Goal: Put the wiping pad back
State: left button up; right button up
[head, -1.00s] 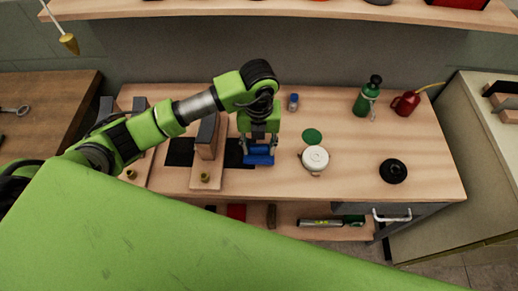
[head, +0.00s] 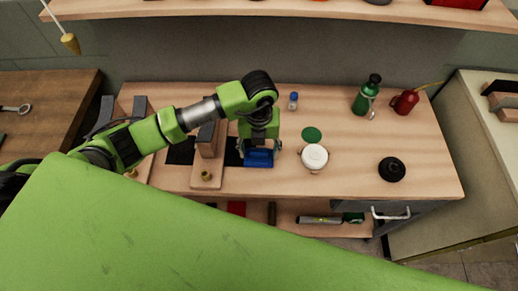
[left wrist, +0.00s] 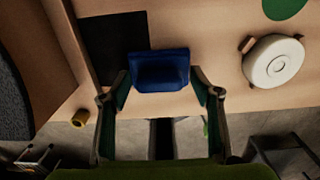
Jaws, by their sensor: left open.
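The wiping pad appears to be the blue block (head: 259,158) on the wooden workbench (head: 350,185). It also shows in the left wrist view (left wrist: 160,71), beside a black square patch (left wrist: 113,45) on the bench. My left gripper (head: 258,152) points down at the block. In the left wrist view its two fingers (left wrist: 160,92) are spread, one on each side of the block's near part. I cannot tell whether they touch it. My right gripper is not in view.
A wooden stand (head: 207,165) is close left of the gripper. A white round pot (head: 314,158), a green disc (head: 312,134) and a small blue-capped bottle (head: 293,101) are to the right. A green bottle (head: 367,95), red oil can (head: 404,102) and black disc (head: 392,169) are farther right.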

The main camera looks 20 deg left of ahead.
aim_at(259, 150)
pick_arm(q)
jog(key=shift+r, duration=0.3)
notch_tip(259, 150, up, 12)
jog(key=b, duration=0.2)
jog(key=shift+f, duration=0.15)
